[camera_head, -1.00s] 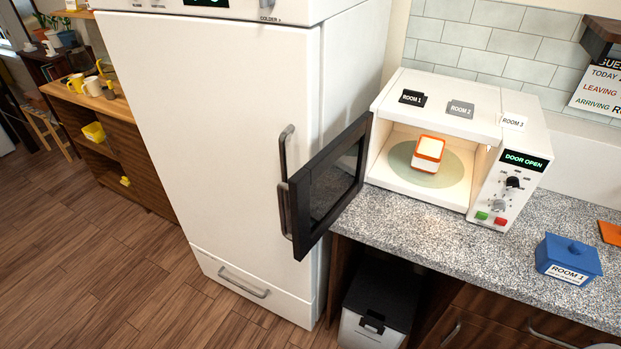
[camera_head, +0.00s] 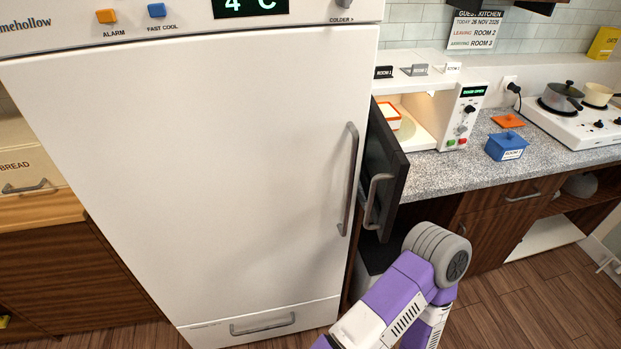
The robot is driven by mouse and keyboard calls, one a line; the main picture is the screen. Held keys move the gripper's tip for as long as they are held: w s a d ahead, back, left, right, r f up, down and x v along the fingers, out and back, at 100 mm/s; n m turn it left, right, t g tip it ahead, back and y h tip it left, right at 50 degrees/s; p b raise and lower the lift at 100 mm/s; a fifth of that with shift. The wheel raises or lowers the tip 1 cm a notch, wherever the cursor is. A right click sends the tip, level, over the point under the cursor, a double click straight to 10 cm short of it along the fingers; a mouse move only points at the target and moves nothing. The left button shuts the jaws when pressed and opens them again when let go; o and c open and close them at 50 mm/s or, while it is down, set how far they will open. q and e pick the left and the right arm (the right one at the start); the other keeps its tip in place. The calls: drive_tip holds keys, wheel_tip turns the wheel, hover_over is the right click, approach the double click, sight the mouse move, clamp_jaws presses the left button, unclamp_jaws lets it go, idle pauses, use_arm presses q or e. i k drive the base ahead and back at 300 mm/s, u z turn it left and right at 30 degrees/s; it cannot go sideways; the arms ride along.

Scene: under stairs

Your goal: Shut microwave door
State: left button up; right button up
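The white microwave (camera_head: 452,125) stands on the granite counter, and its small display (camera_head: 473,91) appears to read DOOR OPEN. Its dark door (camera_head: 391,160) stands wide open, swung out to the left beside the fridge, with a grey bar handle (camera_head: 375,203) on its outer face. An orange and white dish (camera_head: 391,122) sits inside on the turntable, partly hidden by the door. One of my purple and white arms rises from the bottom, its bent joint below and right of the door, apart from it in the picture. Neither gripper is in view.
A tall white fridge (camera_head: 200,170) stands left of the open door, its long handle (camera_head: 350,180) close by. A stove (camera_head: 570,122) with pots is further right. Floor is clear at lower right.

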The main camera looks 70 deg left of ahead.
sight(383, 159)
drive_tip(key=k, duration=0.3)
drive_tip(key=u, duration=1.85)
drive_tip(key=i, duration=0.5)
drive_tip(key=z, duration=0.05)
